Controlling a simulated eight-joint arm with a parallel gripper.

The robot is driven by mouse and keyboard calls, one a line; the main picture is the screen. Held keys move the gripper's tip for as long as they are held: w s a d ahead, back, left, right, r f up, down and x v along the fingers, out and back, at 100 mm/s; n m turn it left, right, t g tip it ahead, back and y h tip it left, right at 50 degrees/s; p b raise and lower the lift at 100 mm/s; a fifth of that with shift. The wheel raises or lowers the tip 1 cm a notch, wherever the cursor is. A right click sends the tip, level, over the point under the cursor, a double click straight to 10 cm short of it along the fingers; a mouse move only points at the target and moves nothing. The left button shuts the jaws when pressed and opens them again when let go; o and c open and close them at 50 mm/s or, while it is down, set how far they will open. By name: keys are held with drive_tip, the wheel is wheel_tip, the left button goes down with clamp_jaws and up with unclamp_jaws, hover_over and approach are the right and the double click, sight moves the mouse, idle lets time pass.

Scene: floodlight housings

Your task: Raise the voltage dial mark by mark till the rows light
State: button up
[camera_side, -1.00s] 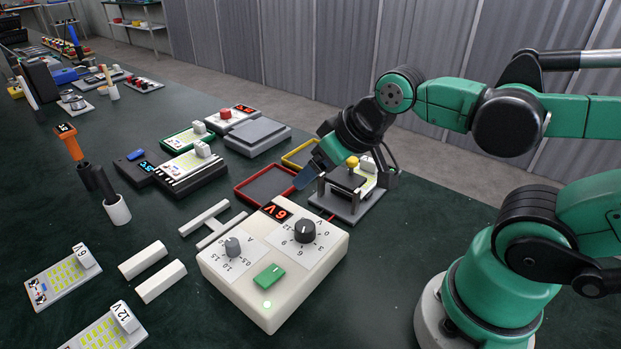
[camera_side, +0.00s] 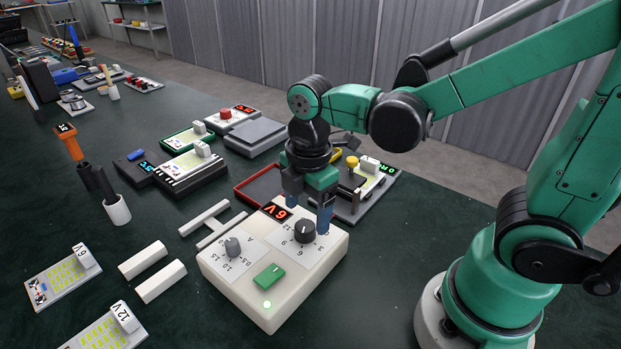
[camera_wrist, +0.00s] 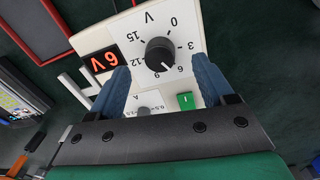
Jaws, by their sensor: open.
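The voltage dial is a black knob (camera_side: 305,231) on a cream power supply (camera_side: 222,270). Its red display (camera_side: 277,212) reads 6 V, and the display also shows in the wrist view (camera_wrist: 101,62). In the wrist view the dial (camera_wrist: 160,55) has its white line pointing lower right, on a scale marked in threes. My gripper (camera_side: 308,208) is open and points down above the dial, its blue fingers on either side in the wrist view (camera_wrist: 160,72). Contact cannot be told. A panel with pale rows (camera_side: 371,186) sits in a clamp behind; my gripper partly hides it.
A grey current knob (camera_side: 233,247) and a green switch (camera_side: 269,277) share the supply's top. A red-rimmed tray (camera_side: 243,194) lies close behind. Dark table is bare at front right.

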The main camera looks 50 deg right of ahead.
sight(306, 226)
drive_tip(key=shift+f, duration=1.55)
clamp_jaws()
drive_tip(key=shift+m, duration=0.4)
drive_tip(key=m, duration=0.4)
drive_tip(key=shift+m, duration=0.3)
drive_tip(key=m, duration=0.5)
drive_tip(key=shift+m, duration=0.3)
